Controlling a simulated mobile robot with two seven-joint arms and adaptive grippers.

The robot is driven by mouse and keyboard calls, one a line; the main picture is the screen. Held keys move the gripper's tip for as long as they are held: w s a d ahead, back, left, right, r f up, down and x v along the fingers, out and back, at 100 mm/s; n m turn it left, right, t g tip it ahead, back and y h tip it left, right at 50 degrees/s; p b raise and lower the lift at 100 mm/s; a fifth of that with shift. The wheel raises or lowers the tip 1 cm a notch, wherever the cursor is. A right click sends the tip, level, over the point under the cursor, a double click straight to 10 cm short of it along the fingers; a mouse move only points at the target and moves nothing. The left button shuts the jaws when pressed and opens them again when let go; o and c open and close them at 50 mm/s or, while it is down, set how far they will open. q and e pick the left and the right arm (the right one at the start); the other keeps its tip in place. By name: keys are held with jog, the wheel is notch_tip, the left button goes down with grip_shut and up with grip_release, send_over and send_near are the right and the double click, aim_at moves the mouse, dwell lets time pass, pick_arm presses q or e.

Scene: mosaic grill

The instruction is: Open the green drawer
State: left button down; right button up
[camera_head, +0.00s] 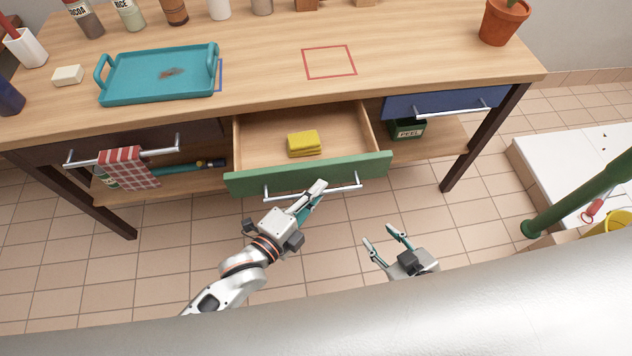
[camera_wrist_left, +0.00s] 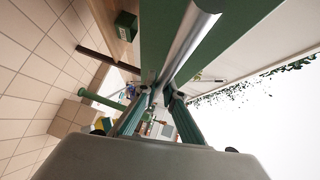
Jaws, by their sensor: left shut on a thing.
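The green drawer (camera_head: 240,182) is pulled out from the middle of the wooden counter, its inside showing. A yellow sponge-like block (camera_head: 303,143) lies in it. My left gripper (camera_head: 316,190) is at the middle of the drawer's silver bar handle (camera_head: 343,189). In the left wrist view the handle (camera_wrist_left: 190,42) runs down between the fingers (camera_wrist_left: 155,98), which are shut on it. The green drawer front (camera_wrist_left: 225,40) fills the area behind. My right gripper (camera_head: 386,240) is open and empty, in front of the drawer and apart from it.
A teal tray (camera_head: 150,95) and a red square outline (camera_head: 329,62) are on the counter. A blue drawer (camera_head: 450,101) is at right; a checked towel (camera_head: 128,168) hangs at left. A green pole (camera_head: 580,198) stands at right. Tiled floor before the counter is open.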

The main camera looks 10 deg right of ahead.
dwell(0.3)
pick_arm(q)
jog(key=c, duration=2.1)
grip_release()
jog(key=shift+c, duration=0.2)
jog(key=v, duration=1.2)
